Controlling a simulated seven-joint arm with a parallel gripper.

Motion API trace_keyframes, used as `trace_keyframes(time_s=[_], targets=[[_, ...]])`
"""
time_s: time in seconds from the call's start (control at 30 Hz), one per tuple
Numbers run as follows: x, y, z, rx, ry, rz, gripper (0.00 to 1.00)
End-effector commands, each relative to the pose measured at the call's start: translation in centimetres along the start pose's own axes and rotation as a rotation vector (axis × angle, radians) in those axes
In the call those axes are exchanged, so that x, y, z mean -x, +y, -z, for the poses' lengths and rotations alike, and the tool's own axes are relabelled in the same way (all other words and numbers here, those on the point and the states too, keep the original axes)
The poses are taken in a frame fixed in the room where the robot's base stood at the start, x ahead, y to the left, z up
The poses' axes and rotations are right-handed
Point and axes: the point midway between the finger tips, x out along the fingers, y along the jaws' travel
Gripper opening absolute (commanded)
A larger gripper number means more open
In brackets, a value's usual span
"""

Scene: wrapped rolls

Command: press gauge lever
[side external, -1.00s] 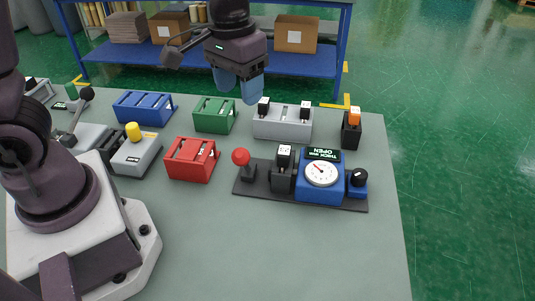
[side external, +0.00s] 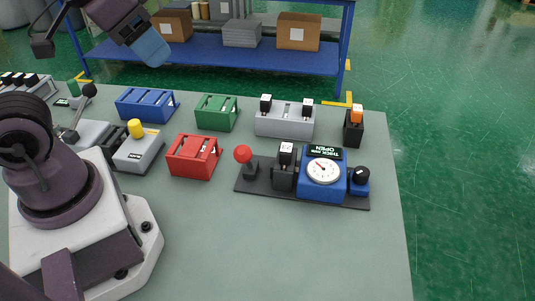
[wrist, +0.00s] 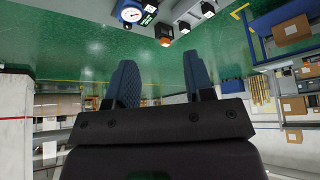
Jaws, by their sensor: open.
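The gauge unit (side external: 322,173) is a blue block with a round white dial and a display reading "OPEN", on a dark base plate (side external: 300,196) at the table's right. A lever with a red ball (side external: 243,154) stands at the plate's left end, and a black knob (side external: 361,174) is at its right end. The gauge also shows at the top of the wrist view (wrist: 131,13). My gripper (side external: 155,52) is high above the table's back left, well away from the gauge. Its blue fingers are apart and empty in the wrist view (wrist: 160,80).
Red (side external: 193,157), blue (side external: 146,105) and green (side external: 216,112) slotted holders stand on the table. A grey holder (side external: 284,121) carries two white-topped black pieces. An orange-topped black block (side external: 353,127) is at the right. A yellow-button box (side external: 138,148) is at left. The table's front is clear.

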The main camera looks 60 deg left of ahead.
Motion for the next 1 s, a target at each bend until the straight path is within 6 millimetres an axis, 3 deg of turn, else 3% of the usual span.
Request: trace_keyframes(time_s=[0.03, 0.2, 0.37, 0.6, 1.0], targets=[[0.0, 0.1, 0.0, -0.005, 0.0, -0.003, 0.36], [-1.4, 1.9, -0.4, -0.085, -0.071, -0.039, 0.0], [-4.5, 4.8, -2.0, -0.271, -0.243, -0.056, 0.0], [-8.9, 7.6, -6.1, -0.692, -0.524, 0.033, 0.0], [-14.0, 8.8, -12.0, -1.542, -0.853, 0.328, 0.0]])
